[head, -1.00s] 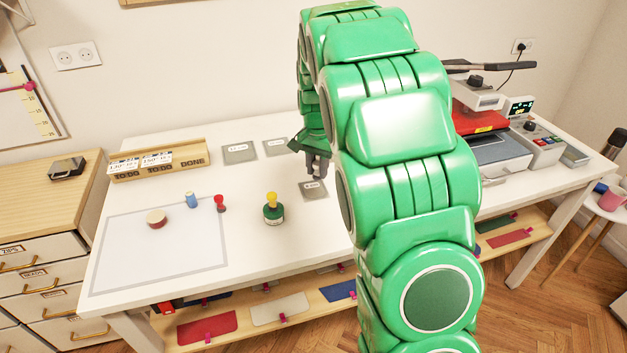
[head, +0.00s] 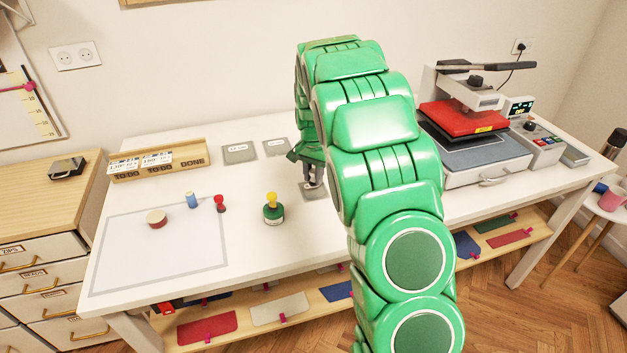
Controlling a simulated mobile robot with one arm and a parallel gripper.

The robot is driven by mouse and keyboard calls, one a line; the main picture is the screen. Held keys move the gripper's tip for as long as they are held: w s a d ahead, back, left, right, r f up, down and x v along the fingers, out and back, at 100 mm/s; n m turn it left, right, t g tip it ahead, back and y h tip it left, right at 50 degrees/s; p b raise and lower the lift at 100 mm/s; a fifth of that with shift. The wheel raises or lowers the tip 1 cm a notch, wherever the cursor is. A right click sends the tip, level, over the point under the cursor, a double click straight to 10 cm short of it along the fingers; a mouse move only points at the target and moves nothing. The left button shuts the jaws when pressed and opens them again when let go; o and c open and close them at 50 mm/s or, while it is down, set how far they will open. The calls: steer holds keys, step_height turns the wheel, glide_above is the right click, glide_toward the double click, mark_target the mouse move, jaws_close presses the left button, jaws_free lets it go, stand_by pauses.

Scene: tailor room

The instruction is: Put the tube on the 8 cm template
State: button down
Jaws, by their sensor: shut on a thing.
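My gripper (head: 313,184) points down over the nearest of three grey template plates (head: 311,194), close to its surface. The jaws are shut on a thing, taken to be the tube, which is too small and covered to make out. I cannot tell whether it touches the plate. The plate's label is covered by the gripper. Two more grey templates lie behind, one at the left (head: 240,153) and one at the right (head: 276,147). Their labels are too small to read surely.
A green bottle with a yellow top (head: 273,211) stands left of my gripper. A red piece (head: 220,204), a blue spool (head: 192,200) and a round tin (head: 157,218) are near the white mat (head: 150,262). A heat press (head: 478,135) stands at right.

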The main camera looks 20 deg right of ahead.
mark_target(314, 171)
steer(key=shift+f, duration=1.05)
steer(key=shift+f, duration=0.1)
steer(key=c, duration=0.9)
jaws_free()
steer(key=shift+o, duration=0.2)
step_height(314, 171, up, 12)
steer(key=shift+r, duration=0.1)
